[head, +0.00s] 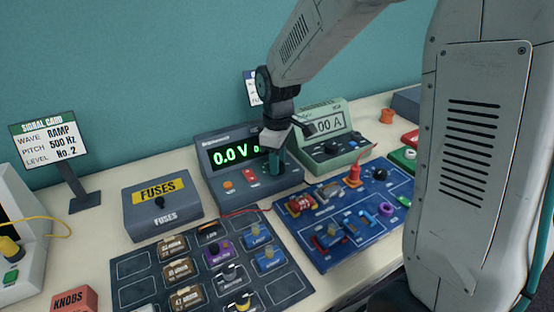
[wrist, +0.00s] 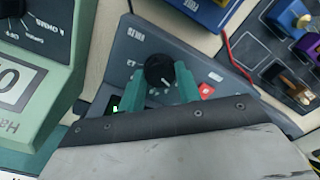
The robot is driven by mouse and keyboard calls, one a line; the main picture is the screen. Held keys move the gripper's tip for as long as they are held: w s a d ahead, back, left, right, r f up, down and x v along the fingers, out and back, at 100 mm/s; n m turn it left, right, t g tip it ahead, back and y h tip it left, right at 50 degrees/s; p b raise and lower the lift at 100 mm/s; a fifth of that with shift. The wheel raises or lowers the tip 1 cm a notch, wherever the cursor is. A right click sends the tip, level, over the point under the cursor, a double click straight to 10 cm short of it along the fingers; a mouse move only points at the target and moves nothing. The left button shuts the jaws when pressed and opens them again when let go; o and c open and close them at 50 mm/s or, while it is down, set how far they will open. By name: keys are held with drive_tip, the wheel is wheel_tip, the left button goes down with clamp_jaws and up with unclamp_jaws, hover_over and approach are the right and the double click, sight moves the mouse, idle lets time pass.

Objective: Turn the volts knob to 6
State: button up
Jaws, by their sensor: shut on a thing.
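The volts knob (wrist: 160,71) is a round black dial with a white pointer mark on the grey power supply, seen in the wrist view. My gripper (wrist: 161,82) has its two green fingers on either side of the knob, shut on it. In the head view my gripper (head: 274,160) points down at the right part of the power supply (head: 215,156) and hides the knob. The green display (head: 231,155) reads 0.0 V, and its right part is covered by my gripper. The scale around the knob is too small to read.
A green meter (head: 325,119) stands close on the right. A blue circuit board (head: 345,240) and a dark parts board (head: 140,268) lie in front. A fuse box (head: 162,208) stands left.

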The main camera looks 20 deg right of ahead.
drive_tip(key=m, duration=1.3)
drive_tip(key=shift+m, duration=1.9)
drive_tip(key=o, duration=1)
drive_tip(key=shift+c, duration=0.2)
